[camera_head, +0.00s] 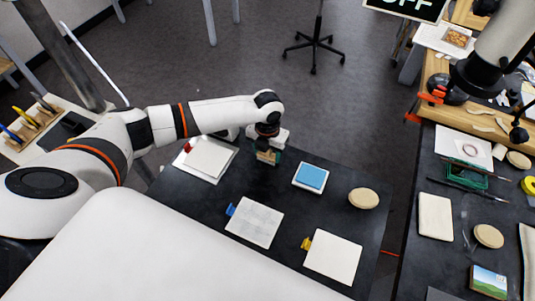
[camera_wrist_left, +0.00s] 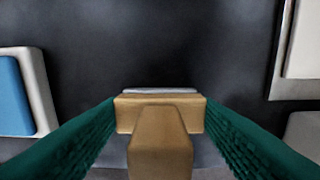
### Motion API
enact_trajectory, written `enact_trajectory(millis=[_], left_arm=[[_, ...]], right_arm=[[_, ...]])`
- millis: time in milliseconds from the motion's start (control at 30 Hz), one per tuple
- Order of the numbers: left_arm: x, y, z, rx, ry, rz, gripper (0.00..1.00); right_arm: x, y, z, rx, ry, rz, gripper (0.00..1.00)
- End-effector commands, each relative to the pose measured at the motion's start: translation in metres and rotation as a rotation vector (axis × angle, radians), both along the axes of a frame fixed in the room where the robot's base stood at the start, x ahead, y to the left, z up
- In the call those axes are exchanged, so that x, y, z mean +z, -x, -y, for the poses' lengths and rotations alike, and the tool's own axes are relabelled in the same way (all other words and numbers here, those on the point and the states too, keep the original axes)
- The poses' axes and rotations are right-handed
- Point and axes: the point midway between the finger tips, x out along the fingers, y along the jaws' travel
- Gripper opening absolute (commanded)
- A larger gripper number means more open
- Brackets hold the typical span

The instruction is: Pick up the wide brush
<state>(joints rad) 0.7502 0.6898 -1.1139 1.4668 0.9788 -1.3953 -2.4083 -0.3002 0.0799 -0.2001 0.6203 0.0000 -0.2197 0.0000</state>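The wide brush has a tan wooden handle and block with a pale edge at its far side. In the left wrist view the brush (camera_wrist_left: 160,140) lies between the green fingers of my left gripper (camera_wrist_left: 160,108), which meet both sides of its block. In the head view my left gripper (camera_head: 268,155) points down over the far side of the dark table, with a little of the brush (camera_head: 267,156) showing between its fingers. I cannot tell whether the brush is clear of the table. My right gripper is not in view.
The dark table (camera_head: 200,210) also bears a blue pad in a white tray (camera_head: 311,177), a tan oval (camera_head: 363,198), and flat pale panels with blue (camera_head: 255,222) and yellow (camera_head: 332,256) tabs. Another pale panel (camera_head: 209,158) lies left of the gripper. A crowded bench (camera_head: 455,240) stands at right.

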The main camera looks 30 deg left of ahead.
Motion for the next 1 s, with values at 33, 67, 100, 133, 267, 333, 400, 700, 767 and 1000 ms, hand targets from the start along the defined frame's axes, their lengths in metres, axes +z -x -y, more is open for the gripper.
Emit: enact_trajectory(millis=[33, 67, 100, 133, 267, 333, 400, 700, 767, 1000], left_arm=[[0.000, 0.000, 0.000, 0.000, 0.000, 0.001, 0.33], [0.001, 0.000, 0.000, 0.000, 0.000, 0.001, 0.29], [0.001, 0.000, 0.000, 0.000, 0.000, 0.001, 0.29], [0.001, 0.000, 0.000, 0.000, 0.000, 0.001, 0.29], [0.002, -0.001, 0.000, 0.000, 0.000, 0.001, 0.29], [0.007, -0.001, 0.000, 0.000, 0.001, 0.003, 0.29], [0.017, -0.002, 0.000, -0.001, 0.002, 0.005, 0.29], [0.075, -0.001, 0.000, 0.000, 0.000, 0.005, 0.29], [0.085, -0.001, 0.000, 0.000, 0.001, 0.004, 0.29], [0.101, -0.001, 0.000, 0.001, 0.001, 0.001, 0.29]], right_arm=[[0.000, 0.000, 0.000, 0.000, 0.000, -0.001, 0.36], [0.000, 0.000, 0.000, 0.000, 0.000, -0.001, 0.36], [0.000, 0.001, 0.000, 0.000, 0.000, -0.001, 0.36], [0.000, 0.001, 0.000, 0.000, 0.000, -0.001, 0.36], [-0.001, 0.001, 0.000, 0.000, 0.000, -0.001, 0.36], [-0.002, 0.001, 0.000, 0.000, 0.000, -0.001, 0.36], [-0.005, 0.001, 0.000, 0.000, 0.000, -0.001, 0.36], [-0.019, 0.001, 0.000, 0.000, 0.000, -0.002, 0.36], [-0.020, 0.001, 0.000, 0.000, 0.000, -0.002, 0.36], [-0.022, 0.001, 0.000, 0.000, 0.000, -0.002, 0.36]])
